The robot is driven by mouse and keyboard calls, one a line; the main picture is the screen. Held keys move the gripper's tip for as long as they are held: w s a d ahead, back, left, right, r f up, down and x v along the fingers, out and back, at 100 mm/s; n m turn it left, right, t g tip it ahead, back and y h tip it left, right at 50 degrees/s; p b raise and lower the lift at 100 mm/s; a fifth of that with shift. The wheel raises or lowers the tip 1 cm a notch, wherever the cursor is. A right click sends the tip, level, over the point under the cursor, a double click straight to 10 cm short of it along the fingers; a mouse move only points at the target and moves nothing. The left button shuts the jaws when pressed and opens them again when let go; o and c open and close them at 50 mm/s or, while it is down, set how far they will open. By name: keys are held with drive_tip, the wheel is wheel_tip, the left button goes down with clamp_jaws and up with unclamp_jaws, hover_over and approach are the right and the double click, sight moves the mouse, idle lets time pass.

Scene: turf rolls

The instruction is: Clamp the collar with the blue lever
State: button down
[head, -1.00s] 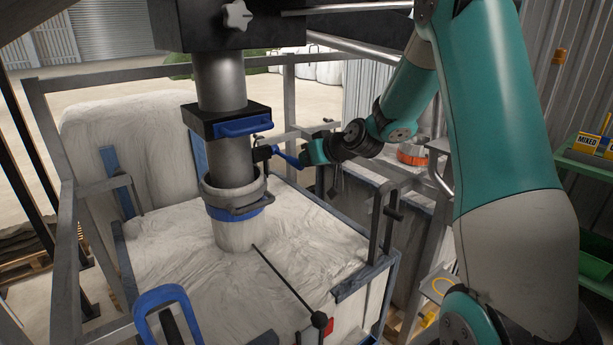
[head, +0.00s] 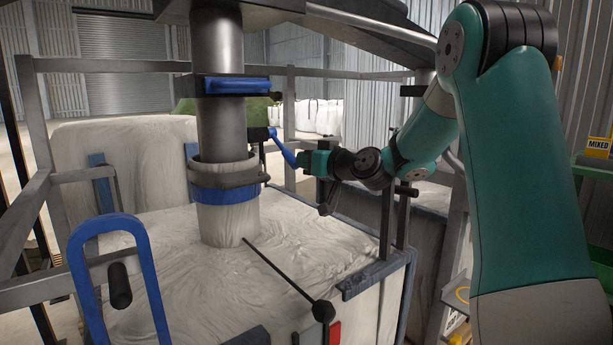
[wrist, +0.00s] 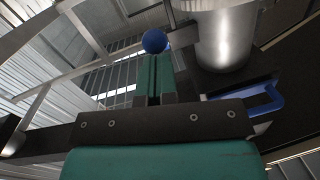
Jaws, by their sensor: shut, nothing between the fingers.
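The collar (head: 228,180) is a dark ring around the top of the pale bag spout, below the steel pipe, with a blue band under it. The blue lever (head: 283,148) slopes down to the right from a dark block (head: 259,135) beside the pipe. My gripper (head: 305,160) is shut, its tips close to the lever's lower end in the head view. In the wrist view, the shut teal fingers (wrist: 155,78) point at a round blue end (wrist: 154,41), apparently the lever's. Whether they touch it I cannot tell.
A blue handle (head: 237,85) sits on the dark plate around the pipe (head: 218,130). A large blue loop handle (head: 118,270) stands at the front left. A thin black rod (head: 285,275) crosses the bag top. Grey frame rails (head: 120,66) surround the bag.

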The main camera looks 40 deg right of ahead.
drive_tip(key=shift+f+t+b, duration=0.25)
drive_tip(key=shift+t+b, duration=0.05)
drive_tip(key=shift+b, duration=0.2)
